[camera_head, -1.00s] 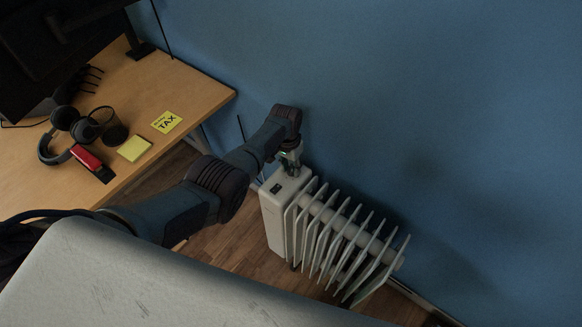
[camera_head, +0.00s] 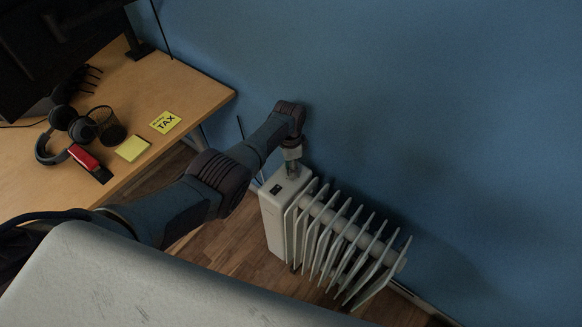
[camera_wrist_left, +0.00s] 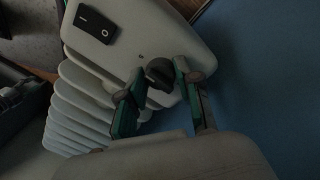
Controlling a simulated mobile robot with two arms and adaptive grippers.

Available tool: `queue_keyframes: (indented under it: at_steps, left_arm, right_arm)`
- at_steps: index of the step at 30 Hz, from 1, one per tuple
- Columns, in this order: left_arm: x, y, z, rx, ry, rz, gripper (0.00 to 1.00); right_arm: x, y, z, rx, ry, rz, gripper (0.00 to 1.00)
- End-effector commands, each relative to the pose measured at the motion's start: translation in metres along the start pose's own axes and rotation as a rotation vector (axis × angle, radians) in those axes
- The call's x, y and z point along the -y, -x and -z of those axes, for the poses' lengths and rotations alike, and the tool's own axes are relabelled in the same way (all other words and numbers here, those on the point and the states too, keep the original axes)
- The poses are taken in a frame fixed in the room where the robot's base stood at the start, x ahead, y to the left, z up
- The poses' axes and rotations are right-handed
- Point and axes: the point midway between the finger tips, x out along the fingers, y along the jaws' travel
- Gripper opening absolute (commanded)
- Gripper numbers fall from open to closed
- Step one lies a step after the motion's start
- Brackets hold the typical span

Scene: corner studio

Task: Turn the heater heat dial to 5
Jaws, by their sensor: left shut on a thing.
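The white finned heater (camera_head: 278,227) stands on the floor against the blue wall, with its control panel on top. In the left wrist view the panel (camera_wrist_left: 140,30) carries a black round dial (camera_wrist_left: 159,73) and a black rocker switch (camera_wrist_left: 97,25). My left gripper (camera_head: 292,172) points down onto the heater's top. In the left wrist view its two green-edged fingers (camera_wrist_left: 160,84) are on either side of the dial and shut on it. The dial's numbers cannot be read. My right gripper is in no view.
The wooden desk (camera_head: 195,85) is at the left with headphones (camera_head: 52,140), a red stapler-like object (camera_head: 84,157), a yellow pad (camera_head: 132,148) and a "TAX" note (camera_head: 165,122). The blue wall (camera_head: 430,110) is close behind the heater. Some wooden floor shows in front.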

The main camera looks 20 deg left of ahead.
Motion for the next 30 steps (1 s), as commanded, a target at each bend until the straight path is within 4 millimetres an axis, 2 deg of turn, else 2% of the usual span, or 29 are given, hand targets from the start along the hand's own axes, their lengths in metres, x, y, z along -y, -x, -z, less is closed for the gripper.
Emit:
queue_keyframes:
  at_steps: [17,18,21,22,30]
  left_arm:
    - [0.0003,-0.0001,-0.0004,0.004,-0.034,0.001,0.00]
    - [0.0003,-0.0001,-0.0004,0.004,-0.034,0.001,0.39]
    - [0.0002,-0.0001,-0.0003,0.004,-0.033,0.001,0.56]
    - [0.0002,0.0000,-0.0003,0.003,-0.033,0.001,0.59]
    - [0.0002,0.0002,-0.0001,0.003,-0.032,0.001,0.59]
  right_arm:
    - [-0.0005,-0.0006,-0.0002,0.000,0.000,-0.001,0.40]
    - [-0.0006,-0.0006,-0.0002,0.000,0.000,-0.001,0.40]
    - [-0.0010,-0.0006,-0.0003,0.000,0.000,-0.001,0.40]
    - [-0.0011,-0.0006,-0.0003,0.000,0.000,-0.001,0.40]
    - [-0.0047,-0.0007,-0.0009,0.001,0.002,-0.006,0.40]
